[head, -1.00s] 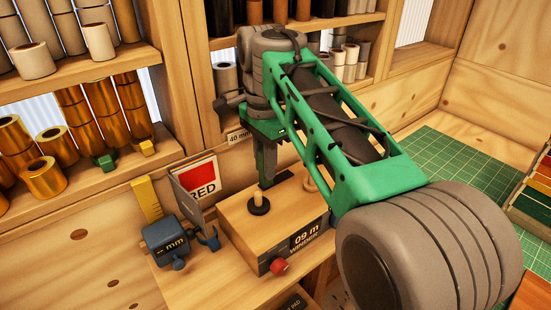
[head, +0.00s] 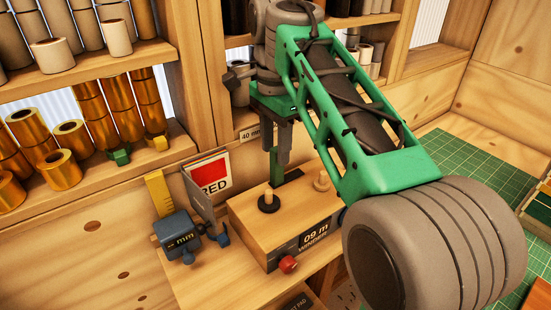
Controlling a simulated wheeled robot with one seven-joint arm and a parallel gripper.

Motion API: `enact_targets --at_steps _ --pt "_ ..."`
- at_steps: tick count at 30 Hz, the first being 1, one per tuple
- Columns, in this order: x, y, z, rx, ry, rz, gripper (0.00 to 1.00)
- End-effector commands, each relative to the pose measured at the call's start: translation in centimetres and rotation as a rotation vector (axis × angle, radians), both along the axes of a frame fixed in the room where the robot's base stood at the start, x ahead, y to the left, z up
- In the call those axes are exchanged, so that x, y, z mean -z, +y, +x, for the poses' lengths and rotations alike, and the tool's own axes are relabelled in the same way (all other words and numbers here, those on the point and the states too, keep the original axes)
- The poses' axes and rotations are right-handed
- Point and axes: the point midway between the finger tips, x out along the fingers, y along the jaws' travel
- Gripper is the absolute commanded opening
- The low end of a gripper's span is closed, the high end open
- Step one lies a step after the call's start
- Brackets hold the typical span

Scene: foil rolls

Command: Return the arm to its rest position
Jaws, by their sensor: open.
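My arm, with a green frame and a grey rounded joint, reaches in from the lower right in the head view. My gripper (head: 280,165) points down above the back part of the wooden winder box (head: 265,232). Its fingers are apart, with nothing seen between them. The winder box is labelled "09 m WINDER" and has a red knob (head: 288,264) on its front. A black-based wooden peg (head: 268,200) stands on top, near the fingertips. Whether the fingers touch the box is unclear.
Shelves with gold foil rolls (head: 65,140) stand at left, with more rolls behind my arm. A blue mm gauge (head: 178,237) and a card reading "RED" (head: 207,175) sit left of the winder. A green cutting mat (head: 470,165) lies at right.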

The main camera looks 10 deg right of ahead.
Motion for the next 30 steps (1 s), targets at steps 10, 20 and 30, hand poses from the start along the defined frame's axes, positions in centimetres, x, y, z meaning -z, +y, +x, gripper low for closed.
enact_targets --at_steps 10,20,30 --pt "-3.5 0.0 0.0 0.001 0.001 0.000 0.41" --pt "-6.2 0.0 0.0 0.001 0.000 0.000 0.41" --pt "-11.0 0.0 0.0 0.001 0.001 0.000 0.41"
